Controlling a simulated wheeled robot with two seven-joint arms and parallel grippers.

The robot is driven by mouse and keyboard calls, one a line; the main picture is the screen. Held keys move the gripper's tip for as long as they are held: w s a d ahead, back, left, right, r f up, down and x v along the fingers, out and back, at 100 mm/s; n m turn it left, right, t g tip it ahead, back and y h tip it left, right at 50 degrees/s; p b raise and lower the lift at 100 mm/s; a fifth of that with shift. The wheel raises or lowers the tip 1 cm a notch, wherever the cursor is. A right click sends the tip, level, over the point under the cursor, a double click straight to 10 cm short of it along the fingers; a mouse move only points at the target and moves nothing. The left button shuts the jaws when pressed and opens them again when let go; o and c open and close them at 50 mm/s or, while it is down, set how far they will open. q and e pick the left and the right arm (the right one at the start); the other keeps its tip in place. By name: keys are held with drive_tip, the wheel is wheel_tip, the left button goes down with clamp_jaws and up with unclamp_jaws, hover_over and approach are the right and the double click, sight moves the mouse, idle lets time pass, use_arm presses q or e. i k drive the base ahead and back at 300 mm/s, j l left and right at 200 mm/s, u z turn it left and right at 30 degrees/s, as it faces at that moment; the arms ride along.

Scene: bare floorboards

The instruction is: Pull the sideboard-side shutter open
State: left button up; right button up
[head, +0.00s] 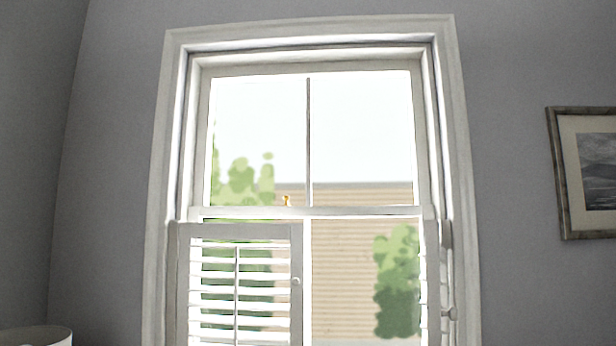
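A white window has two louvred shutters over its lower half. The left shutter (183,285) lies across the left part of the lower pane, with a small round knob (295,281) near its right edge. The right shutter (433,285) is swung open and seen nearly edge-on at the right side of the frame, with a knob (448,313) on it. The sideboard is not clearly visible, so I cannot tell which shutter is on its side. The bottoms of both shutters are cut off by the picture's edge. Neither gripper is in view.
A framed picture (565,175) hangs on the grey wall to the right. The curved rim of a pale round object (38,337) shows at the bottom left. No floor is visible.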

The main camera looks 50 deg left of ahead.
sight(189, 232)
drive_tip(key=u, duration=1.65)
